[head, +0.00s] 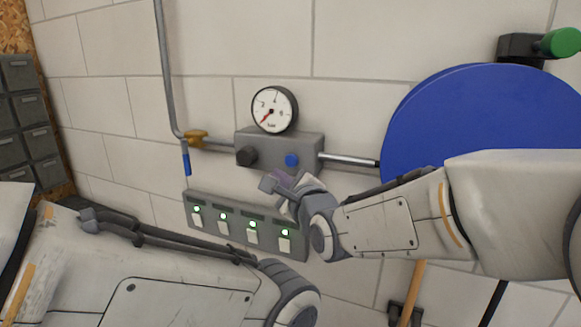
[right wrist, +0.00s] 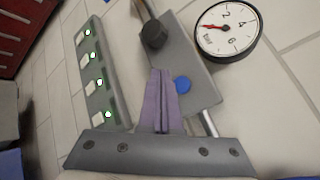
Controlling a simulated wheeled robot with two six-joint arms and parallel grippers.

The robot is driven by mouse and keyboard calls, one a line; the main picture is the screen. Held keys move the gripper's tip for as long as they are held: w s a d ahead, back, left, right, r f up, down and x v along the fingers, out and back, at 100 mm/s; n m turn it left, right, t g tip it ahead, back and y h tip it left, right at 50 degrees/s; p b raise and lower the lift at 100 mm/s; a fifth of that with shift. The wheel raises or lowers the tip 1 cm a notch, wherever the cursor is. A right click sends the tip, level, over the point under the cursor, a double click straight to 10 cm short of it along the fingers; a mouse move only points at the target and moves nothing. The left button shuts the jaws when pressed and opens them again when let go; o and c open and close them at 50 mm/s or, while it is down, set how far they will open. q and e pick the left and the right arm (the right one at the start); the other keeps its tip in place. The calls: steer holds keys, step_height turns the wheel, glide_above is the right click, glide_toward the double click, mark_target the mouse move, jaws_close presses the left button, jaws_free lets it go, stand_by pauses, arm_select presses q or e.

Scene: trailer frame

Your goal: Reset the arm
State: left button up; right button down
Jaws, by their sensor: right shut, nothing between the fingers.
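My right arm comes in from the right in the head view. Its gripper (head: 281,183) is in front of the wall panel, just above the switch strip and below the blue button. In the right wrist view the purple fingers (right wrist: 161,102) are together and empty, in front of the grey valve box. I cannot tell whether they touch anything. My left arm lies across the lower left of the head view; its gripper is out of the picture.
A grey box (head: 262,147) carries a black knob (head: 246,156), a blue button (head: 292,160) and a gauge (head: 272,110). Below is a switch strip (head: 240,228) with several green-lit switches. A big blue disc (head: 470,115) is at right, and grey drawers (head: 20,105) at left.

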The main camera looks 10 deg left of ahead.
steer(key=shift+s, duration=0.3)
steer(key=s+d+f+n+g+h, duration=0.2)
steer(key=d+f+n+g+h, duration=0.15)
steer(key=d+f+n, duration=0.45)
steer(key=s+d+f+n+g+h, duration=0.1)
steer(key=d+f+n+g+h, duration=0.2)
steer(key=d+f, duration=0.95)
steer(key=s+d+f+n+g+h, duration=0.2)
steer(key=s+d+f+n, duration=0.15)
steer(key=s+d, duration=0.3)
steer(key=s+d+f+n+g+h, duration=0.1)
steer(key=s+d+f+n+g, duration=0.2)
steer(key=s+d+n, duration=0.3)
steer(key=s+a+r+n+g+b, duration=0.2)
steer(key=s+a+n+b, duration=0.2)
steer(key=s+a, duration=1)
steer(key=shift+s+n+y, duration=0.35)
steer(key=shift+s+n, duration=0.05)
steer(key=shift+n, duration=0.65)
